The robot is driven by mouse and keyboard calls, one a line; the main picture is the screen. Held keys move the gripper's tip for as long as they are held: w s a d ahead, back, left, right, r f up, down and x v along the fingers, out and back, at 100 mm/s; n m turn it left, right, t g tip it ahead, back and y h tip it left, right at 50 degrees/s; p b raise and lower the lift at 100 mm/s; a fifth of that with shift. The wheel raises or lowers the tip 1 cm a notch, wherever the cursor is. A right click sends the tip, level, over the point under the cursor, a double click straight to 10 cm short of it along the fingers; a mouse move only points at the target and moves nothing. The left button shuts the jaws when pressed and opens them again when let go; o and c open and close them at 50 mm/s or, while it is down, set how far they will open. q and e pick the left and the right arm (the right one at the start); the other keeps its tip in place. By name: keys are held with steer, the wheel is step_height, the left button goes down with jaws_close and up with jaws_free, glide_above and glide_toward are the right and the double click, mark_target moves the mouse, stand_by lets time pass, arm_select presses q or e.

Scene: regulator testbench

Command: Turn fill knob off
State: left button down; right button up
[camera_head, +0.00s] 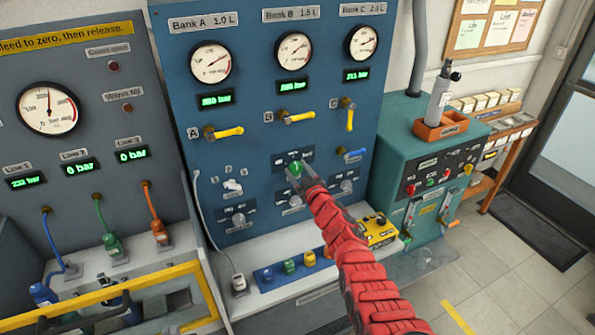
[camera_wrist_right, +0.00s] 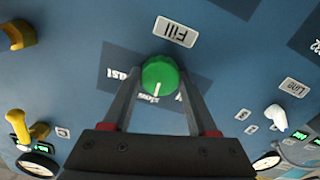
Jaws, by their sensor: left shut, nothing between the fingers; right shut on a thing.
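The green fill knob (camera_wrist_right: 159,76) sits on a dark plate on the blue panel. In the right wrist view its white pointer line points down the picture, towards a partly hidden label that seems to read Slow. A Fill label (camera_wrist_right: 175,31) shows on the other side of the knob. My right gripper (camera_wrist_right: 160,84) is shut on the knob, with one finger on each side. In the head view my red right arm reaches up to the knob (camera_head: 295,169), and the right gripper covers part of it. My left gripper is not clearly seen.
Above the knob are yellow valve levers (camera_head: 298,117) and three gauges (camera_head: 293,51). A white switch (camera_head: 232,185) is to the left and a blue lever (camera_head: 354,154) to the right. Small grey knobs (camera_head: 346,187) sit below. A yellow control box (camera_head: 378,230) is on the ledge.

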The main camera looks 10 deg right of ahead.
steer(key=n, duration=0.5)
steer(key=shift+a+f, duration=0.15)
steer(key=n, duration=0.3)
steer(key=shift+f+b, duration=0.1)
steer(key=shift+b, duration=0.3)
steer(key=shift+n+b, duration=0.4)
steer(key=shift+n, duration=1.1)
steer(key=o, duration=1.4)
steer(key=shift+s, duration=0.15)
